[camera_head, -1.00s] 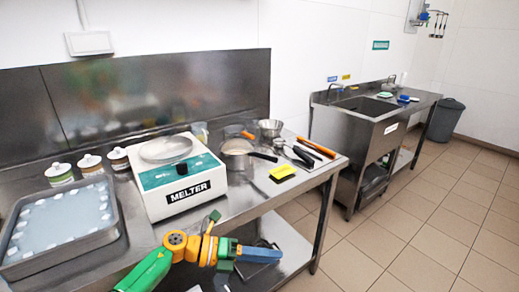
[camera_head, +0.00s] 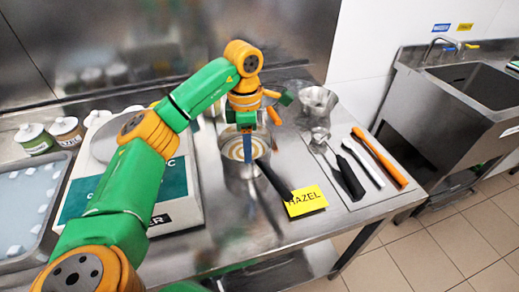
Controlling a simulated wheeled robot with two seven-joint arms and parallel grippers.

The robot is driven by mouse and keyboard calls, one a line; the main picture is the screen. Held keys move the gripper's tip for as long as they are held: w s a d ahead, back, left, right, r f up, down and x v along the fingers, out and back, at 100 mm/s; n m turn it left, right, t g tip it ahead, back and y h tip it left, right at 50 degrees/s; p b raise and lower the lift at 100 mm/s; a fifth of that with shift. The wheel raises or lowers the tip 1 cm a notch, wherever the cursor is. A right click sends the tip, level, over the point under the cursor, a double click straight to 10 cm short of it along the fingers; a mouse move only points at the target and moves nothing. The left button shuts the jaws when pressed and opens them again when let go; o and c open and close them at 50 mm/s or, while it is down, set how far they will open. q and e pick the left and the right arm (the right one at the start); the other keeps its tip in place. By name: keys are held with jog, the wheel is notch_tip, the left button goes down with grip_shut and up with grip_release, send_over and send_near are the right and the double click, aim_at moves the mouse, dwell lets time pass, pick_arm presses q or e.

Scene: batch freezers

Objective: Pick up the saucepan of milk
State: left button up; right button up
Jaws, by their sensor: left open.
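The saucepan (camera_head: 231,166) stands on the steel table, right of the melter. Pale milk with brownish rings shows inside it, and its black handle (camera_head: 277,185) points toward the lower right. My left gripper (camera_head: 248,158) comes down from above, with its blue finger in front of the pan's opening near the handle side. It is open and holds nothing. The wrist hides part of the far rim, and I cannot tell whether the finger touches the pan. My right gripper is not in view.
A yellow HAZEL card (camera_head: 305,200) lies beside the handle tip. Spatulas (camera_head: 380,158) and a metal cup (camera_head: 318,100) are to the right. A sink (camera_head: 480,84) is at far right.

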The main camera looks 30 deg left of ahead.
aim_at(251, 167)
pick_arm(q)
jog(key=f, duration=0.1)
jog(key=f+p, duration=0.1)
jog(key=f, duration=0.2)
jog(key=shift+s+d+f, duration=0.1)
jog(key=shift+s+d, duration=0.3)
jog(key=shift+w+f, duration=0.35)
jog(key=shift+f, duration=0.1)
jog(key=shift+s+r, duration=0.15)
grip_shut()
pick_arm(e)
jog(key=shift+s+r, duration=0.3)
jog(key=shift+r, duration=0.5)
